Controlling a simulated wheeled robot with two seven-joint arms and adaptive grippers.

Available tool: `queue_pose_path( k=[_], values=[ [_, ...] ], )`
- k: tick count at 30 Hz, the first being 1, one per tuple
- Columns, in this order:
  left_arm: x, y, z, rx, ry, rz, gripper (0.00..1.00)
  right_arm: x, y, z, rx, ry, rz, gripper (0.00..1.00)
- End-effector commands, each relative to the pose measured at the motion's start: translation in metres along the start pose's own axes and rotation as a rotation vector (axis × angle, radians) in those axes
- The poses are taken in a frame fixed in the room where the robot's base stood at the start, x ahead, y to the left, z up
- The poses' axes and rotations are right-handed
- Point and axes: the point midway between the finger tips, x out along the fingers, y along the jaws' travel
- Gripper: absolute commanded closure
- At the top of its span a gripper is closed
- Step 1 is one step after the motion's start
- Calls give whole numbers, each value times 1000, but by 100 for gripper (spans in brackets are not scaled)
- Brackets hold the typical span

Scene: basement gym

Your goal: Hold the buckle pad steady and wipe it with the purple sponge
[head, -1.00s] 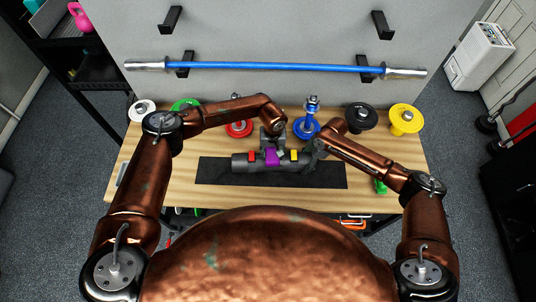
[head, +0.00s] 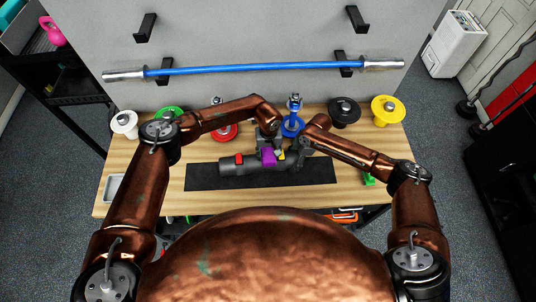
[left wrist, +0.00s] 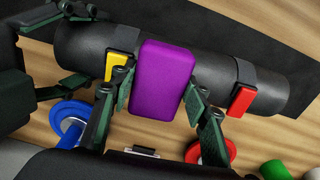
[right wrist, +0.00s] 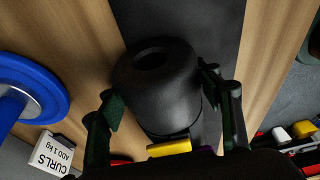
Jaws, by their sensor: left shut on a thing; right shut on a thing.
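The buckle pad (head: 228,169) is a black padded roll with one red and one yellow buckle, lying on a dark mat. The purple sponge (head: 268,157) is against the roll between the buckles, nearer the yellow buckle (left wrist: 119,65) than the red buckle (left wrist: 242,100). My left gripper (head: 267,145) is shut on the sponge, with a finger on each side of it in the left wrist view (left wrist: 163,77). My right gripper (head: 303,156) is shut around the roll's right end, beside the yellow buckle; the right wrist view shows the roll's hollow end (right wrist: 152,62) between its fingers.
The dark mat (head: 200,180) lies on a wooden bench (head: 125,170). A red weight (head: 224,131), a blue one (head: 292,125), a black one (head: 344,110) and a yellow one (head: 388,110) stand behind. A blue bar (head: 255,67) hangs on the wall.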

Motion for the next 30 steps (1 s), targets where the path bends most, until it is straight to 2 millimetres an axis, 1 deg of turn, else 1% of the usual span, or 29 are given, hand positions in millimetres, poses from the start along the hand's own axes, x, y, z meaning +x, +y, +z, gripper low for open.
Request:
queue_pose_path(
  k=[19, 24, 30],
  values=[
    [-61, 0, -2, 0, 1, 1, 77, 0, 0, 0, 0, 0, 1, 72],
    [-69, 0, -2, 1, 1, 1, 77, 0, 0, 0, 0, 0, 1, 72],
    [-69, 0, -2, 0, 1, 1, 77, 0, 0, 0, 0, 0, 1, 72]
  ],
)
